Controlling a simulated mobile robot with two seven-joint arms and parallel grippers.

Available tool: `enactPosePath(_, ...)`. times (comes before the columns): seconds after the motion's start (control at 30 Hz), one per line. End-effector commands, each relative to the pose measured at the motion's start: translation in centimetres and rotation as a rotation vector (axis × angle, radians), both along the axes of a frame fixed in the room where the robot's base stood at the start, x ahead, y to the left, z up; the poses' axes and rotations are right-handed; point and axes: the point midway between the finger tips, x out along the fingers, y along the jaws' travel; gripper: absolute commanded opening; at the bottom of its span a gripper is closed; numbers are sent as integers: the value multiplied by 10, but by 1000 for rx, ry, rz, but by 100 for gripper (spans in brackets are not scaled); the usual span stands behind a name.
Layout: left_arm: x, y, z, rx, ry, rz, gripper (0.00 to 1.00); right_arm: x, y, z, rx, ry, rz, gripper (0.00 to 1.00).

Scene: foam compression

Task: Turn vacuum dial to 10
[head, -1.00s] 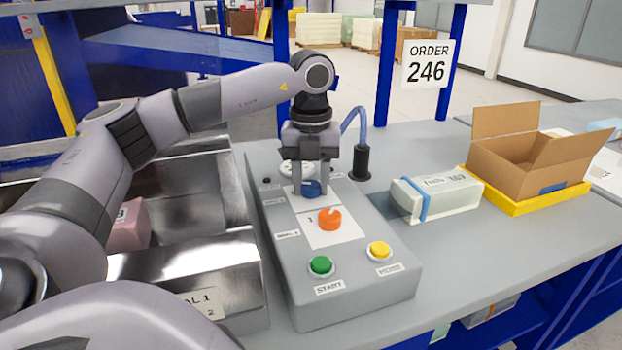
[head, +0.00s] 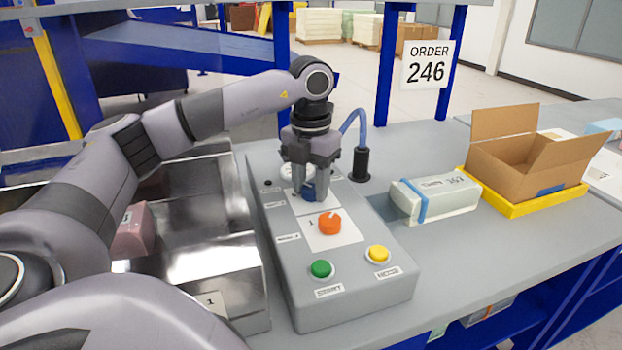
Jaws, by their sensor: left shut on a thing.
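The grey control box (head: 355,284) stands on the bench, its sloped top facing me. My left gripper (head: 308,192) points down over its far part and is shut on the blue dial (head: 309,195), which its fingers partly hide. A white round gauge (head: 290,171) shows partly behind the gripper. An orange dial (head: 329,223) sits nearer on a white plate. The dial's scale marks are too small or covered to read. My right gripper is not in view.
A green button (head: 321,269) and a yellow button (head: 378,254) sit at the box's near end. A blue hose runs to a black fitting (head: 361,164). Right are a strapped foam pack (head: 440,196) and an open carton (head: 510,170) on a yellow tray. A metal bin (head: 225,255) stands left.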

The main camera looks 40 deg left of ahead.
Motion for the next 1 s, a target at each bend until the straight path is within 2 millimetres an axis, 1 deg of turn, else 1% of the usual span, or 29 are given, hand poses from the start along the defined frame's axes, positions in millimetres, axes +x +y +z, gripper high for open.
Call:
enactPosePath(0.2,0,1,2,-1,-3,-116,9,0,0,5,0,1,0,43)
enactPosePath(0.4,1,1,2,1,-5,-172,9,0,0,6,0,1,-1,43)
enactPosePath(0.9,1,1,2,0,-6,-189,9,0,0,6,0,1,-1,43)
enactPosePath(0.93,1,1,2,0,-6,-189,50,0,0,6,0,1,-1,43)
enactPosePath(0.97,1,1,2,0,-6,-189,59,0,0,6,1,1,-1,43)
enactPosePath(1.0,1,1,2,0,-6,-189,66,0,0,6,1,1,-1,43)
